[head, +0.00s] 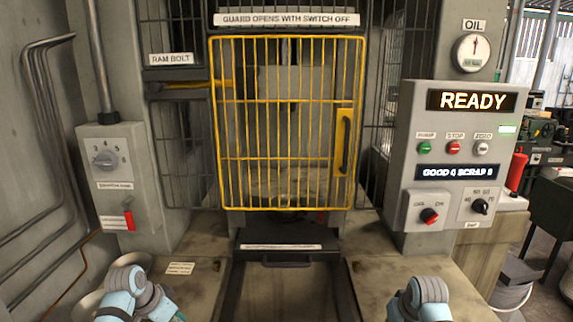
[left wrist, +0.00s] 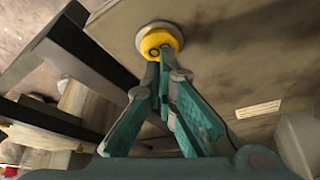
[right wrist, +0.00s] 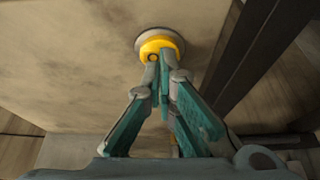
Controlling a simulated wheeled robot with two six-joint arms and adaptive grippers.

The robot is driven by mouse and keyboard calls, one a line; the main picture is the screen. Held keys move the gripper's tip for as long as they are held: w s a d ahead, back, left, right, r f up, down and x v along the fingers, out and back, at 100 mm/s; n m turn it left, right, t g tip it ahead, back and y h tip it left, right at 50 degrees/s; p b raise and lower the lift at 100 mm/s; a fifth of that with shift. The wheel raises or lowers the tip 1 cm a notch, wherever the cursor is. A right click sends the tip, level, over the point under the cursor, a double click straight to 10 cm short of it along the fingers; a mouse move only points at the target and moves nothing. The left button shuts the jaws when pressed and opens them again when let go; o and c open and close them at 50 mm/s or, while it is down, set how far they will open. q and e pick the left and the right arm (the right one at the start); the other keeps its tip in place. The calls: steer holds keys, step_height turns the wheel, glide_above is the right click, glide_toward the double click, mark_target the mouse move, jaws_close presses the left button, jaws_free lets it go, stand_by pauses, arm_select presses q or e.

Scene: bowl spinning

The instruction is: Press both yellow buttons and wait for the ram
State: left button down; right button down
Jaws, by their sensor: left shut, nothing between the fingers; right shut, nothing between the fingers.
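In the left wrist view, my left gripper (left wrist: 162,72) is shut and empty, its tips at the near edge of a yellow button (left wrist: 157,38) in a pale round collar. In the right wrist view, my right gripper (right wrist: 161,73) is shut and empty, its tips at another yellow button (right wrist: 160,44). I cannot tell whether either button is pressed down. Both buttons are out of sight in the head view, where only my arms show at the bottom. The ram (head: 290,82) seems to be the grey block behind the closed yellow guard (head: 218,125), high above the dark work area.
The control panel (head: 462,100) at right has a lit READY display (head: 472,100), several small buttons and two knobs. A grey box (head: 122,150) with a dial and a red switch is at left. A black tray with a handle (head: 286,262) sits below the guard.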

steer(key=shift+f, duration=0.15)
steer(key=shift+r, duration=0.7)
arm_select(q)
steer(key=shift+f, duration=0.7)
stand_by(0.5)
steer(key=shift+r, duration=0.1)
arm_select(e)
steer(key=shift+f, duration=0.7)
stand_by(0.7)
stand_by(0.4)
